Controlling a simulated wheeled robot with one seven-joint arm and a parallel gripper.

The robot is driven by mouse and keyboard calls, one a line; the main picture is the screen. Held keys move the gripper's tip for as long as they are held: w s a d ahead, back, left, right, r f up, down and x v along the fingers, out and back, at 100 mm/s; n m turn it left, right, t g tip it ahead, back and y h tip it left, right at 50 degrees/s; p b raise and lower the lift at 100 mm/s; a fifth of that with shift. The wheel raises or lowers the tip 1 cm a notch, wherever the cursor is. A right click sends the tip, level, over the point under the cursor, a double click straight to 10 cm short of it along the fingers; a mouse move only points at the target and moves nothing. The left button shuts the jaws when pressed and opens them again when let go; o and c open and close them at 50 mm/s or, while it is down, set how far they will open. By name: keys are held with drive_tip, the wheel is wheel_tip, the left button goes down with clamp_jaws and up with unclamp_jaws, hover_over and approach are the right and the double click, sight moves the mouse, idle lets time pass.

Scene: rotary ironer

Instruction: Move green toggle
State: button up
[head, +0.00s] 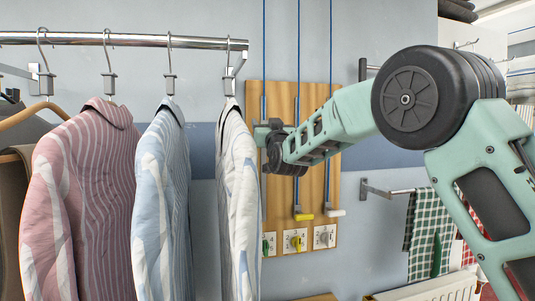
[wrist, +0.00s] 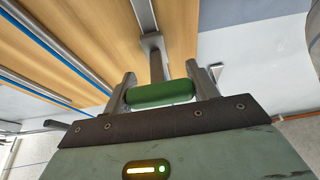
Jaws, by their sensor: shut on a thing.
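The green toggle (wrist: 160,92) is a rounded green bar on a grey metal stem, seen in the wrist view against the wooden board (wrist: 100,35). My gripper (wrist: 163,84) has one finger at each end of the bar and is shut on it. The green toggle is hidden there.
A yellow handle (head: 304,216) and a white handle (head: 335,212) hang lower on the board, above small dials (head: 296,241). Shirts on a rail (head: 130,41) crowd the left. Checked towels (head: 424,225) hang at the right.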

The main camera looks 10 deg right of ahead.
wheel_tip(320, 180, up, 7)
drive_tip(key=shift+s+f+p, duration=0.1)
drive_tip(key=shift+f+p, duration=0.1)
drive_tip(key=shift+p, duration=0.3)
drive_tip(key=shift+r, duration=0.1)
drive_tip(key=o, duration=1.4)
drive_tip(key=shift+f, duration=0.2)
drive_tip(key=shift+s+f+b, duration=0.3)
drive_tip(key=shift+b, duration=0.1)
drive_tip(key=b+v, duration=0.7)
drive_tip(key=v, duration=0.9)
drive_tip(key=shift+s, duration=0.25)
